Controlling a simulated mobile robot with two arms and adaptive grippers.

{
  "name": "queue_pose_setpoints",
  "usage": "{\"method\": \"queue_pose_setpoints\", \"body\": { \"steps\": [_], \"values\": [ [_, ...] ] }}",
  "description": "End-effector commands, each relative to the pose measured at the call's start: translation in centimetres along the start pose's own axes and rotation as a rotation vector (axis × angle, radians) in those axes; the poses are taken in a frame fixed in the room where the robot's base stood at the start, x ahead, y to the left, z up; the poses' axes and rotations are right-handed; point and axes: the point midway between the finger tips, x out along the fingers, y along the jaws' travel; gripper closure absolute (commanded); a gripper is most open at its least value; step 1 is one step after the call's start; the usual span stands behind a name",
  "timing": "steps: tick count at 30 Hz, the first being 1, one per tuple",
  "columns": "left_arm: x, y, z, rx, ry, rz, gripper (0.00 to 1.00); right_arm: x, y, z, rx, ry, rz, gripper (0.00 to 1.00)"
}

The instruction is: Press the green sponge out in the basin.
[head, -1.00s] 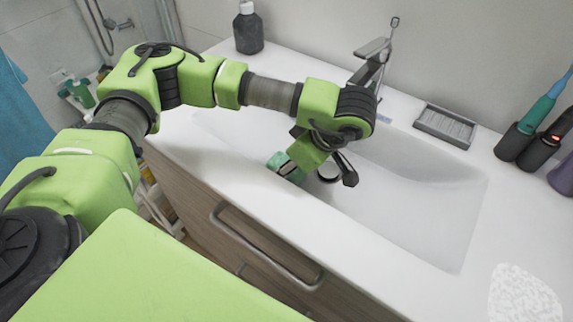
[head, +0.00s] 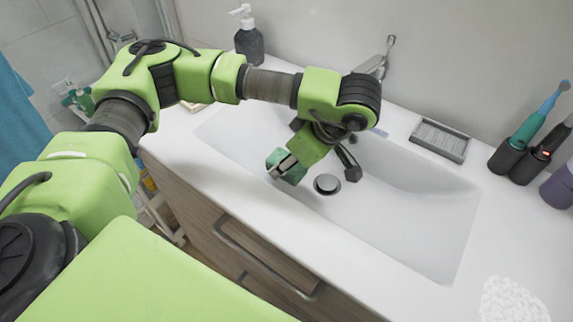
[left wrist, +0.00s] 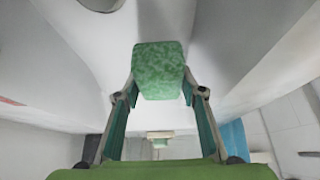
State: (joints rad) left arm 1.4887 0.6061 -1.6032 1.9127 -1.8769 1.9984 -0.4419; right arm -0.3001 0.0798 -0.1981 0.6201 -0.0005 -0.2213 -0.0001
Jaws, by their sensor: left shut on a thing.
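The green sponge (head: 275,158) is in my left gripper (head: 286,165), over the left part of the white basin (head: 430,235) in the head view. In the left wrist view, the sponge (left wrist: 158,68) sits between the tips of the two fingers, and my left gripper (left wrist: 160,93) is shut on it. The sponge looks block-shaped. I cannot tell whether it touches the basin floor. The round drain (head: 327,184) lies just right of the sponge. My right gripper is in neither view.
The tap (head: 376,65) stands behind the basin, partly hidden by my left arm. A grey soap dish (head: 440,140), toothbrush holders (head: 507,158) and a dark pump bottle (head: 249,42) stand on the counter. A white speckled thing (head: 513,300) lies front right. The basin's right half is clear.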

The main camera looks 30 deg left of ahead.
Motion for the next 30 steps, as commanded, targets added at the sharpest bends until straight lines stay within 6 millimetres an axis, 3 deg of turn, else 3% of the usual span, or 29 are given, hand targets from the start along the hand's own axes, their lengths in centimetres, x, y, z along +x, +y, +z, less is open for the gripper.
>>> {"method": "queue_pose_setpoints", "body": {
  "steps": [21, 30],
  "values": [
    [-6.7, 0.0, -3.9, -0.001, 0.000, 0.001, 0.80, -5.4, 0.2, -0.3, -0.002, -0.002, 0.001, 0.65],
    [-8.0, 0.0, -4.6, 0.000, 0.000, -0.001, 0.80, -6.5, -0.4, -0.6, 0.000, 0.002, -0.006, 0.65]
  ]
}}
